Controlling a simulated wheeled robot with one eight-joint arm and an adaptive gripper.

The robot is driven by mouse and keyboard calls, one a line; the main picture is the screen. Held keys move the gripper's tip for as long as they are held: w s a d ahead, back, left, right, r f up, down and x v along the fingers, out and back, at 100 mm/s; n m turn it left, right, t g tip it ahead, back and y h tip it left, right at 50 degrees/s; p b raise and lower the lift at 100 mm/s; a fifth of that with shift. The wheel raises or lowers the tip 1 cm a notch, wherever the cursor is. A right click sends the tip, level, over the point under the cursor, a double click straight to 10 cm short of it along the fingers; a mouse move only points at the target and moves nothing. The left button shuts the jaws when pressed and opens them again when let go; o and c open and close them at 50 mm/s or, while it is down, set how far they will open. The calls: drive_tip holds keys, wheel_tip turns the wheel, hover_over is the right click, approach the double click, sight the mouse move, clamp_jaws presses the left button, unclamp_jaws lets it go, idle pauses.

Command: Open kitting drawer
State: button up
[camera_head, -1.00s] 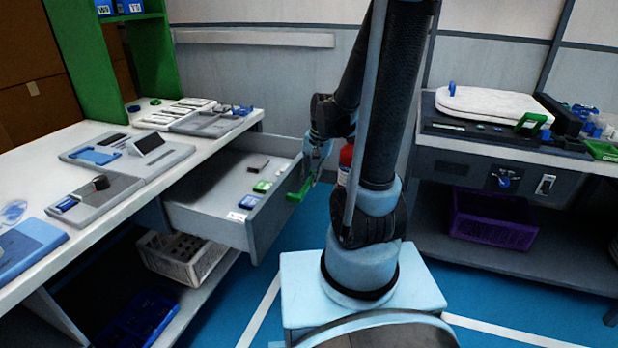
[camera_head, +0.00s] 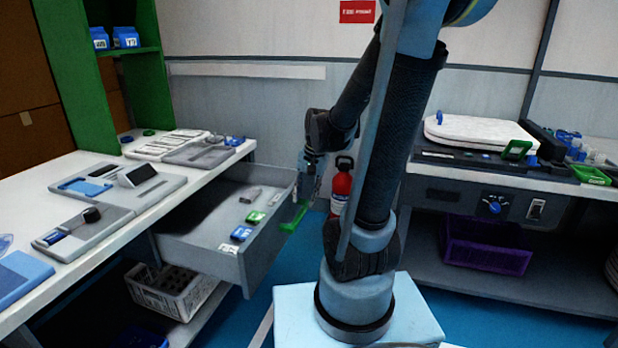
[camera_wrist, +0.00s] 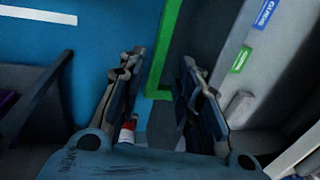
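The grey kitting drawer (camera_head: 201,257) stands pulled out from under the white workbench at left, with its inside showing. A green handle (camera_head: 293,216) is on its front; it also shows in the wrist view (camera_wrist: 167,45). My gripper (camera_head: 308,185) is at the drawer front, beside the handle. In the wrist view my gripper (camera_wrist: 165,88) has its fingers apart, with the green handle showing between them. I see no clear contact with the handle. Inside the drawer lie a green-labelled item (camera_head: 255,217), a blue-labelled item (camera_head: 241,233) and small grey parts.
The white workbench (camera_head: 95,222) carries grey trays. A light crate (camera_head: 175,300) sits on the shelf below the drawer. A red fire extinguisher (camera_head: 341,186) stands behind my arm. At right, a grey bench (camera_head: 440,180) has a purple bin (camera_head: 487,246) below it. Blue floor lies between.

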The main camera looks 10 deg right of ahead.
wheel_tip(320, 180, up, 7)
drive_tip(key=d, duration=0.1)
drive_tip(key=shift+s, duration=0.15)
drive_tip(key=shift+d, duration=0.1)
drive_tip(key=shift+f, duration=0.1)
idle(0.3)
drive_tip(key=s+d+f+n+h, duration=0.1)
drive_tip(key=s+d+f+n, duration=0.1)
drive_tip(key=s, duration=0.5)
drive_tip(key=s+d+f+n+t+h, duration=0.1)
drive_tip(key=s+d+f+n, duration=0.2)
drive_tip(key=s, duration=0.4)
drive_tip(key=shift+s+d+f, duration=0.2)
drive_tip(key=shift+d+f, duration=0.5)
drive_tip(key=shift+f, duration=0.25)
drive_tip(key=shift+w+f, duration=0.2)
drive_tip(key=shift+w, duration=0.2)
